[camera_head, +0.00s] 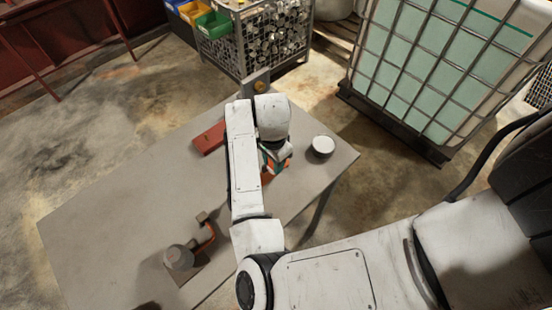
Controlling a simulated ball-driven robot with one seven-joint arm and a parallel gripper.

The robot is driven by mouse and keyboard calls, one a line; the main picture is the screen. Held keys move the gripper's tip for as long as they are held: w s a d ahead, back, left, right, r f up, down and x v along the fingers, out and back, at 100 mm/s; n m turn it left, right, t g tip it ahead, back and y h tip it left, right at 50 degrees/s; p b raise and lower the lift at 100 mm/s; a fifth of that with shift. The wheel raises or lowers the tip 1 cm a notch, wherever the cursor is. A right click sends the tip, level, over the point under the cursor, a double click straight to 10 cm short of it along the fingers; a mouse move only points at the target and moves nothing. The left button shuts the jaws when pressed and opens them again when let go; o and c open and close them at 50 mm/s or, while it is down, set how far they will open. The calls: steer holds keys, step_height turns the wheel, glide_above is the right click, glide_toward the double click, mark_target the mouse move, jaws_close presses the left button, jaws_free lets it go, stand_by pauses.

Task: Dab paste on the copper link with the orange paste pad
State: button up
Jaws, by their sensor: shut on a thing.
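The copper link (207,239) is a bent copper-coloured piece beside a grey round fitting (179,257) and a small block, on a dark plate near the table's front edge. My gripper (274,169) is over the right part of the table, mostly hidden under my white wrist. It is shut on the orange paste pad (286,164), of which only small orange parts show around the teal-and-grey fingers. The gripper is well apart from the copper link, beyond it and to the right. I cannot tell whether the pad touches the table.
On the grey table (110,215), a red block (208,138) lies left of my arm and a white-topped round tin (322,146) stands right of the gripper. A grey bracket (255,84) stands at the far edge. The table's left part is clear. A caged tank (440,70) stands beyond.

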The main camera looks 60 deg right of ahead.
steer(key=shift+w+a, duration=0.25)
steer(key=shift+a, duration=0.6)
steer(key=shift+s+d+r, duration=0.1)
steer(key=shift+s+d, duration=0.15)
steer(key=shift+d, duration=0.55)
steer(key=shift+s+d+r, duration=0.1)
steer(key=shift+s+d, duration=0.1)
steer(key=shift+d, duration=0.55)
steer(key=shift+r, duration=3.45)
